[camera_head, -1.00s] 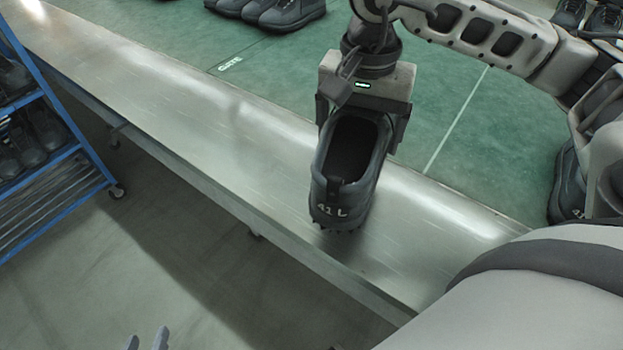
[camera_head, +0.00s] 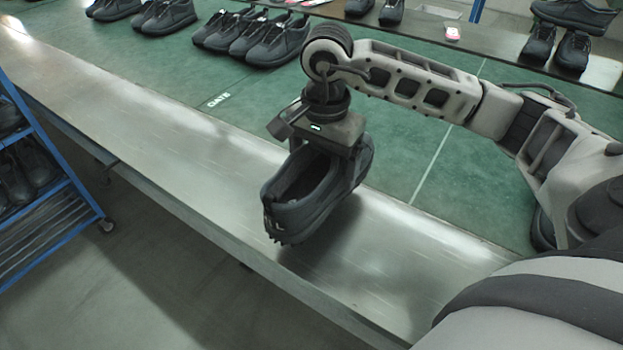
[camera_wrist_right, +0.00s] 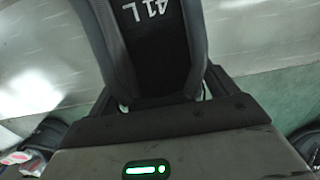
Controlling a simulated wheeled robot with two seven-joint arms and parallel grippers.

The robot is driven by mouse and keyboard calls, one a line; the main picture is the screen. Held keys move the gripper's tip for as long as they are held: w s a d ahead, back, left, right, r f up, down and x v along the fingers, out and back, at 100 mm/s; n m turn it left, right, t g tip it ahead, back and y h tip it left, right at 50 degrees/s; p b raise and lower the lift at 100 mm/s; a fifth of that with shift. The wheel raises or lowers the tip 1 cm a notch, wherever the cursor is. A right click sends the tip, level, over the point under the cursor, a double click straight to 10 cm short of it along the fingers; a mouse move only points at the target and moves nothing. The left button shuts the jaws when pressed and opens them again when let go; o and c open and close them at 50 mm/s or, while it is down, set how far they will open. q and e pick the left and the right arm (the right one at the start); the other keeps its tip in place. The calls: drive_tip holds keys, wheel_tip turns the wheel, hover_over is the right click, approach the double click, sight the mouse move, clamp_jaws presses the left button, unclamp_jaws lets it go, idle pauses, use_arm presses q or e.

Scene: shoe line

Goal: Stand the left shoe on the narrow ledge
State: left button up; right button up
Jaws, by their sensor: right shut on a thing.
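The left shoe (camera_head: 310,205) is dark, with its open collar up and its heel towards the lower left. My right gripper (camera_head: 332,142) is shut on it from above and covers part of its far end. The shoe is over the narrow metal ledge (camera_head: 170,145), with a shadow beneath it; I cannot tell whether the sole touches. In the right wrist view the shoe (camera_wrist_right: 150,50) shows the mark "41 L", between the fingers of the right gripper (camera_wrist_right: 160,85). My left gripper is out of view.
A green surface (camera_head: 180,65) lies beyond the ledge, with several dark shoes (camera_head: 270,40) at its far side. A blue rack (camera_head: 70,170) with shoes stands at the left. The ledge to the left of the held shoe is bare.

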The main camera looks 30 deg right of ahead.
sight(311, 179)
drive_tip(key=shift+w+a+f, duration=0.3)
drive_tip(key=shift+w+f, duration=0.1)
drive_tip(key=shift+f, duration=0.2)
drive_tip(key=shift+w+a+f, duration=0.3)
drive_tip(key=shift+w+f, duration=0.1)
drive_tip(key=shift+f, duration=0.15)
drive_tip(key=shift+w+f, duration=0.1)
drive_tip(key=shift+f, duration=1.45)
drive_tip(key=shift+f, duration=0.25)
drive_tip(key=o, duration=1.1)
wheel_tip(311, 179, up, 12)
drive_tip(key=shift+r, duration=0.25)
